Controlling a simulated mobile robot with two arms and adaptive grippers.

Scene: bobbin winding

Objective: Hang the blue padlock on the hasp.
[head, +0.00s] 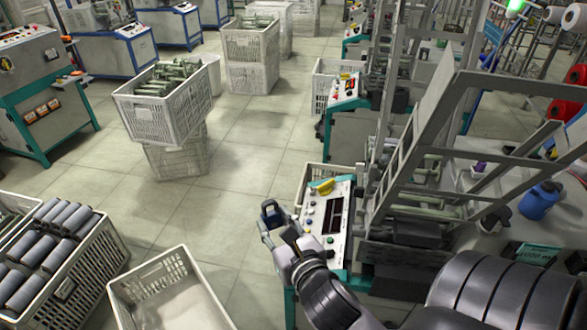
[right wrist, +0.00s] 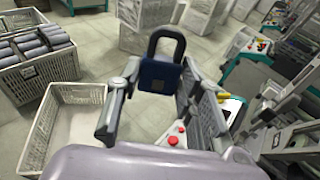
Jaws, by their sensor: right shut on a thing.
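The blue padlock (head: 270,215) is in the jaws of my right gripper (head: 275,229), held in the air left of the control panel (head: 327,222). In the right wrist view the padlock's blue body (right wrist: 158,78) sits between the two fingers, with its dark shackle pointing up. The shackle looks like a closed loop in this view; I cannot tell whether it is latched. The panel has buttons, a dark display strip and a yellow part (head: 325,186) at its far end. I cannot make out the hasp for certain. My left gripper is not in view.
An empty white crate (head: 168,283) stands on the floor at the lower left, beside a crate of grey bobbins (head: 75,270). Stacked crates (head: 168,117) stand farther back. A machine frame (head: 395,170) rises right of the panel. A blue jug (head: 538,200) stands at right. The middle floor is clear.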

